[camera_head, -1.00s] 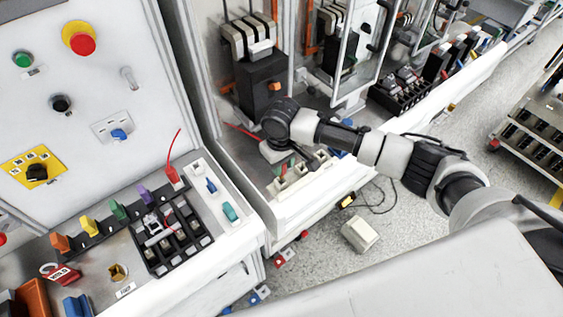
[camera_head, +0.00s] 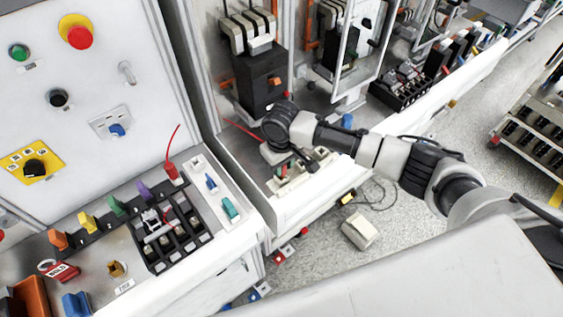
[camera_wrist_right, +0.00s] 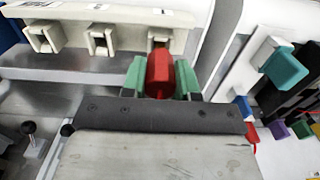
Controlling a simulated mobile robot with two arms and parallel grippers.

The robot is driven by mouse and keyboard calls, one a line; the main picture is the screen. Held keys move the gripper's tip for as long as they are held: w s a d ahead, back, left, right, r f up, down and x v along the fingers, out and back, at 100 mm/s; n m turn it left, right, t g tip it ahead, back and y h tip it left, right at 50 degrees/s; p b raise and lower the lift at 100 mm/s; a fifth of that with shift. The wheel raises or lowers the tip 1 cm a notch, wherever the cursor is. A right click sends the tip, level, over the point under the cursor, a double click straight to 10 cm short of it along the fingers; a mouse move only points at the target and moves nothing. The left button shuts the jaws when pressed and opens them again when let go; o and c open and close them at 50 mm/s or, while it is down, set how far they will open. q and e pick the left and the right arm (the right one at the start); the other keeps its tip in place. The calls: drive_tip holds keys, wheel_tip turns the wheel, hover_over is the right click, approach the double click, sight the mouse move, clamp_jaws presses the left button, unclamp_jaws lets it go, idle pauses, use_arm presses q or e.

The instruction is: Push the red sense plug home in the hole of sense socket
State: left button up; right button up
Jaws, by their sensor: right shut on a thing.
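The red sense plug (camera_wrist_right: 159,74) is held between the green fingertips of my right gripper (camera_wrist_right: 160,80), seen in the right wrist view. Just beyond it is the right-hand socket (camera_wrist_right: 159,36) in a row of pale sockets; the plug's front overlaps its lower edge. I cannot tell how deep the plug sits in it. In the head view my right gripper (camera_head: 289,168) is low at the pale socket strip (camera_head: 296,187), and mostly hidden by my wrist. My left gripper is not in view.
A black breaker unit (camera_head: 262,82) stands behind my right wrist. A red cable (camera_head: 241,130) runs near it. At left is a bench with a black tray (camera_head: 160,262) and coloured blocks. A pale box (camera_head: 359,230) lies on the floor.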

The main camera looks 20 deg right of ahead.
drive_tip(key=shift+f+b, duration=0.3)
drive_tip(key=shift+f, duration=0.6)
drive_tip(key=o, duration=1)
drive_tip(key=shift+r, duration=0.1)
wheel_tip(320, 180, up, 9)
drive_tip(key=b, duration=0.2)
drive_tip(key=shift+r+b, duration=0.15)
drive_tip(key=shift+b, duration=0.15)
drive_tip(key=shift+r, duration=0.7)
